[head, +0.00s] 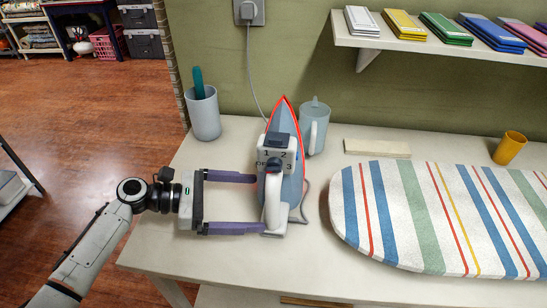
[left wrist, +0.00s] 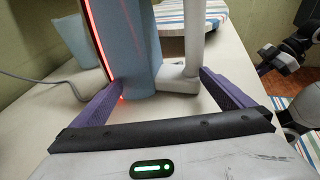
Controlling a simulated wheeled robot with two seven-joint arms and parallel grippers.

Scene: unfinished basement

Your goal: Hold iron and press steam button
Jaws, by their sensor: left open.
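The iron (head: 285,175) stands upright on its heel on the white table, its blue-grey body rimmed by a glowing red edge. Its pale handle (head: 273,205) faces the front. A light panel with dark numerals and a dark button-like part (head: 277,140) sits above the handle; I cannot tell which part is the steam button. My left gripper (head: 260,203) is open, with its purple fingers reaching from the left to the iron. In the left wrist view the iron's body (left wrist: 138,45) and handle (left wrist: 193,40) stand between the spread fingers (left wrist: 160,95). Contact is unclear.
A striped ironing board (head: 440,215) covers the table's right side. A grey cup (head: 203,115) and a jug (head: 314,128) stand behind the iron. A cord runs up to the wall socket (head: 249,10). A shelf (head: 440,42) hangs above, and a yellow cup (head: 509,148) stands at right.

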